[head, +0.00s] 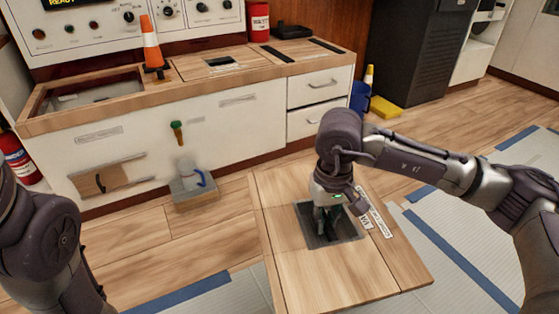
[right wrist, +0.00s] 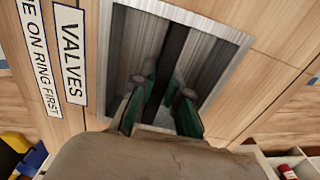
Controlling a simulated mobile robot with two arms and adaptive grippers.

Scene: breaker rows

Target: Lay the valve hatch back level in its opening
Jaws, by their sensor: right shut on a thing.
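The valve hatch (head: 290,229) is a wooden panel with a square, metal-lined recess. In the right wrist view its wood (right wrist: 270,75) surrounds the recess, and a "VALVES" label (right wrist: 70,55) lies beside it. My right gripper (head: 328,226) reaches down into the recess. In the right wrist view its green-sided fingers (right wrist: 160,95) stand on either side of a dark bar (right wrist: 173,60) and are shut on it. The fingertip contact is partly hidden. I cannot tell whether the hatch is level, and its opening is not clearly visible. My left gripper is out of view.
A cabinet counter (head: 200,82) with an orange cone (head: 151,45) stands behind. A blue bucket (head: 359,98) and yellow wedge (head: 385,107) stand further right. Blue tape (head: 455,255) marks the pale floor.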

